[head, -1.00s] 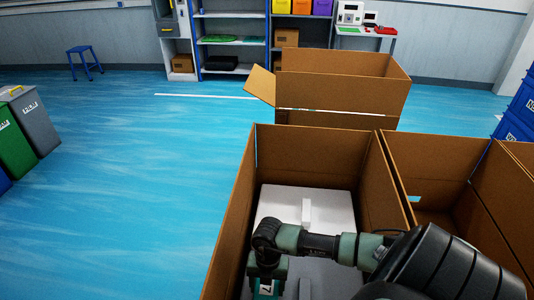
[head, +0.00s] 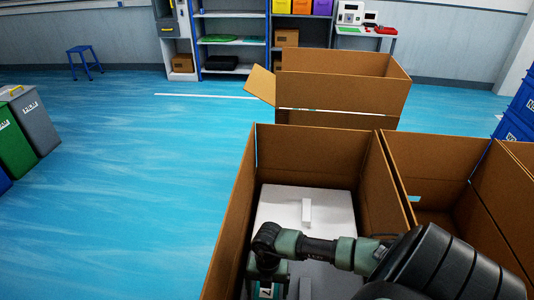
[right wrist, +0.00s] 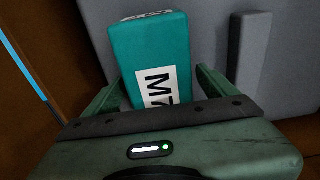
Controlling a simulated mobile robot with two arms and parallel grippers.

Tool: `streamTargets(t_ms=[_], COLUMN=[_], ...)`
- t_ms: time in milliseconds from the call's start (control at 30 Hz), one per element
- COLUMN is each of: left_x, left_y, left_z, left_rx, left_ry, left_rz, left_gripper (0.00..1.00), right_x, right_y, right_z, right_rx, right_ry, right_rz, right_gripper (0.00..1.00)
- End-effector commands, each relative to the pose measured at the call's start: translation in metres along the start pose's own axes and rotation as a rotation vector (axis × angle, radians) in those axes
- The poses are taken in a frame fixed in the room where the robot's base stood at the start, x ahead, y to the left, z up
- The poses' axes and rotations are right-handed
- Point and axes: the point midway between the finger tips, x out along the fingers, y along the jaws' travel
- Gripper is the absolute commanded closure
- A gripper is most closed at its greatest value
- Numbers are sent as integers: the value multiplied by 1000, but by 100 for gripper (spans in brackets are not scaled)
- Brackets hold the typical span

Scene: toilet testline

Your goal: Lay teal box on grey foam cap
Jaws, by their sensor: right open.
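The grey foam cap (head: 282,207) lies inside the nearest open cardboard box and has raised ridges. It fills the background of the right wrist view (right wrist: 210,35), with one ridge to the right. The teal box (right wrist: 147,50) has white labels and shows against the cap, left of that ridge. My right gripper (right wrist: 160,80) is open, with its fingers on either side of the teal box; a gap shows at the right finger. In the head view, my right gripper (head: 267,272) reaches down inside the carton, and only part of the teal box (head: 277,291) shows. My left gripper is out of view.
The cardboard box (head: 237,215) has high walls around the cap. Another open carton (head: 430,170) adjoins it on the right, and one more (head: 335,92) stands behind. The blue floor at left is clear up to the bins (head: 35,120).

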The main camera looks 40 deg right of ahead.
Motion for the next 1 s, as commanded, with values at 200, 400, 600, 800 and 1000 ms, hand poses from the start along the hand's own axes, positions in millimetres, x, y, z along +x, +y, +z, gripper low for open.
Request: streamTargets(t_ms=[200, 400, 600, 800, 1000], left_x=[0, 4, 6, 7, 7], left_y=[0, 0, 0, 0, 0], left_z=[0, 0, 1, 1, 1], left_rx=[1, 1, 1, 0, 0], left_ry=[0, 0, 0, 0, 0], left_rz=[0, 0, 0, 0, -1], left_gripper=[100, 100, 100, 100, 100], right_x=[-32, -76, -108, -121, -122], right_y=[0, 0, 0, 0, 0], right_z=[2, 2, 1, 0, 0], right_rx=[-2, -2, -1, 0, 0], right_ry=[-5, -5, -4, -1, -1], right_rz=[1, 2, 1, 0, 0], right_gripper=[13, 13, 13, 13, 13])
